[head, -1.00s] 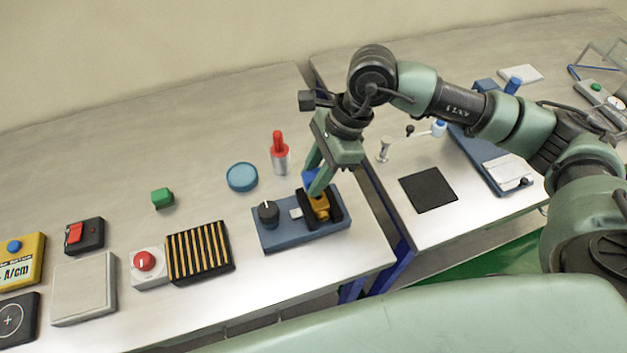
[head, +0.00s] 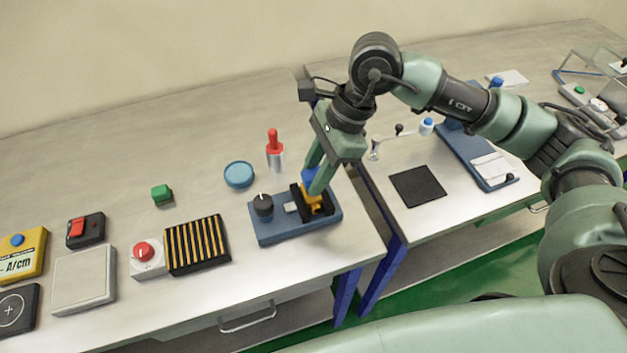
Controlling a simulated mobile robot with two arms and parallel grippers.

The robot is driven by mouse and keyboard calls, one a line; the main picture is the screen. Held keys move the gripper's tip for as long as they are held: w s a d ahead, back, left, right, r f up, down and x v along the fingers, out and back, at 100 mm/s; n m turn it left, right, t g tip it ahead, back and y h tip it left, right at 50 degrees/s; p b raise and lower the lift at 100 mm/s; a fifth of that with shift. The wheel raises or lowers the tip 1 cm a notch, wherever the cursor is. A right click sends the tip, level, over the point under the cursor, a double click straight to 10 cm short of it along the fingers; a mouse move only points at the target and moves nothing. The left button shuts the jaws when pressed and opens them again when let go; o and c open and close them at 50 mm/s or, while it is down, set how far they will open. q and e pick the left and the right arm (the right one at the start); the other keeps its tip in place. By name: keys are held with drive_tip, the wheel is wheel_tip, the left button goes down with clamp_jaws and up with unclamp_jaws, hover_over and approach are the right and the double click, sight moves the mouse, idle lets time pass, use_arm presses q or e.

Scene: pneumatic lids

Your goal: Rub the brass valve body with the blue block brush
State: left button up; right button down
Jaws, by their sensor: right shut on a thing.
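The brass valve body (head: 315,203) sits in a black holder on a blue base plate (head: 285,227), which also carries a black knob. My right gripper (head: 312,184) comes down from above and is shut on the blue block brush (head: 309,175). The brush is directly over the valve body and appears to touch it; the fingers hide part of both, so exact contact is hard to tell. My left gripper is not in view.
Left of the base plate lie a black and yellow striped block (head: 198,245) and a red-knob box (head: 146,257). Behind it are a blue round dish (head: 239,174) and a red-topped bottle (head: 275,150). A gap separates this table from the right one, which holds a black mat (head: 417,186).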

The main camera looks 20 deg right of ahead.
drive_tip(key=shift+r, duration=0.6)
drive_tip(key=shift+r+p, duration=0.5)
drive_tip(key=shift+r, duration=0.3)
drive_tip(key=shift+s+r, duration=0.1)
drive_tip(key=shift+r, duration=0.6)
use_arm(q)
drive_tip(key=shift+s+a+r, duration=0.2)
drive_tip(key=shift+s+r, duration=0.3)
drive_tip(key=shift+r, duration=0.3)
